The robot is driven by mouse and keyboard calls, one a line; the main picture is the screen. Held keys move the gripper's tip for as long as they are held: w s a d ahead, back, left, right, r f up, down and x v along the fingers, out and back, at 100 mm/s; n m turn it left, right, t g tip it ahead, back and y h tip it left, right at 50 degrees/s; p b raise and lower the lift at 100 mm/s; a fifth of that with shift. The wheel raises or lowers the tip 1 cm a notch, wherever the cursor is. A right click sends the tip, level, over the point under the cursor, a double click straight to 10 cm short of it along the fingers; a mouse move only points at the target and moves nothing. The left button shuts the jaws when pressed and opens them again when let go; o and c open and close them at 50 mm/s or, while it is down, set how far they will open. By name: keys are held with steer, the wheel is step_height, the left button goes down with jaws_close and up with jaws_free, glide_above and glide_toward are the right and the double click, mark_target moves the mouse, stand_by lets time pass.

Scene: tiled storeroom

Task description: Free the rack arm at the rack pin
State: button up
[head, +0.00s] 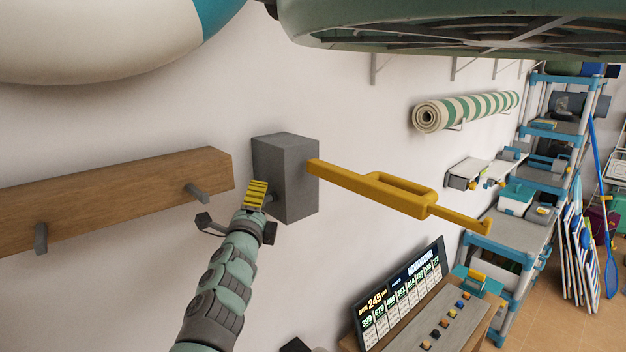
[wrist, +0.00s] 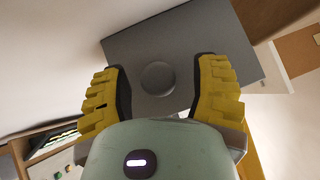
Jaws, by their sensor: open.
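The rack arm (head: 400,194) is a yellow bar with a long slotted handle. It sticks out to the right from a grey block (head: 287,180) on the white wall. In the wrist view the block's grey face (wrist: 205,45) fills the middle, with a round dark grey knob, seemingly the rack pin (wrist: 158,77), on it. My gripper (head: 258,190) is at the block's left side in the head view. Its yellow padded fingers (wrist: 160,84) are open, one on each side of the pin, with gaps showing. In the head view the pin is mostly hidden by my gripper.
A wooden rail (head: 110,195) with grey pegs is on the wall to the left. A lit display board (head: 402,290) stands on a bench below the rack arm. A striped roll (head: 465,110) hangs beyond, near blue-framed shelves (head: 530,190). Large rounded objects hang overhead.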

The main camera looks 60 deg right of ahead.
steer(key=shift+x, duration=1.1)
steer(key=shift+a, duration=0.1)
